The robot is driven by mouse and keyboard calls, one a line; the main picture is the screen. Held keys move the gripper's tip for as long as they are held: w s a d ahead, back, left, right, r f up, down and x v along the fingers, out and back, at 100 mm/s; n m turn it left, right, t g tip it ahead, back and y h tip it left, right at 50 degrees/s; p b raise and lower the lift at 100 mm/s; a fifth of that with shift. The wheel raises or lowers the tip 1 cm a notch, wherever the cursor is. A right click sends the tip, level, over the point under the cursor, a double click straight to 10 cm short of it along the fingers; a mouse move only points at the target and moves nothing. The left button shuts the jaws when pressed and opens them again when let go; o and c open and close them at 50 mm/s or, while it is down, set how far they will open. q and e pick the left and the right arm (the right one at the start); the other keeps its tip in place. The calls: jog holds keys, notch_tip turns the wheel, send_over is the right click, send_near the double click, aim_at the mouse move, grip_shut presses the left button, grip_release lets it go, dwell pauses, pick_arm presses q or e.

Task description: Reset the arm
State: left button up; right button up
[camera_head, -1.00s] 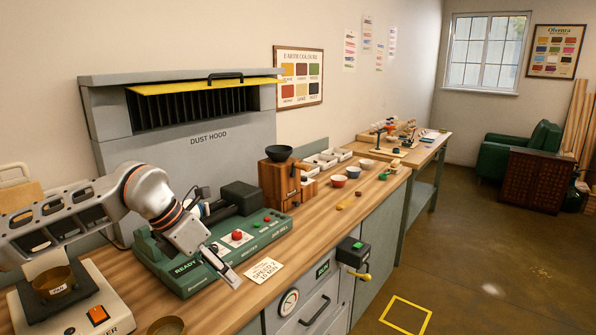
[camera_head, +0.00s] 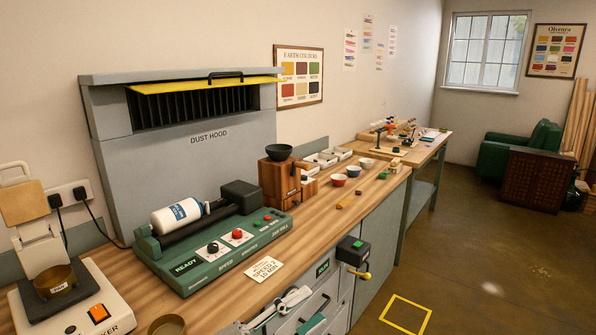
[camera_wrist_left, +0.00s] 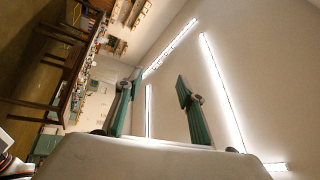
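My left gripper (camera_head: 300,308) shows at the bottom edge of the head view, in front of the drawers and below the worktop's front edge. In the left wrist view its two green-padded fingers (camera_wrist_left: 157,90) stand well apart with nothing between them, so it is open. Most of my left arm is out of the head view. My right gripper is in neither view.
A white jar (camera_head: 177,216) lies on the green mill (camera_head: 215,262). A brass pan (camera_head: 56,281) sits on the shaker (camera_head: 85,310) at left. The wooden worktop (camera_head: 238,291) has a card (camera_head: 264,269) near its front edge.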

pick_arm(q)
jog(key=s+a+f+n+t+y, duration=0.1)
jog(key=a+f+n+t+y, duration=0.2)
jog(key=a+f+n+y, duration=0.35)
jog(key=a+f+n+t+y, duration=0.3)
jog(key=a+f+n+y, duration=0.15)
jog(key=f+n, duration=0.4)
jog(key=s+a+f+n+g+y, duration=0.2)
jog(key=s+a+f+n, duration=0.1)
jog(key=s+a+f, duration=0.2)
jog(key=s+a+f+n+g+y, duration=0.3)
jog(key=s+f, duration=0.7)
jog(key=f, duration=0.4)
jog(key=shift+a+f+n+g, duration=0.25)
jog(key=shift+a+n, duration=0.35)
jog(key=shift+a, duration=0.55)
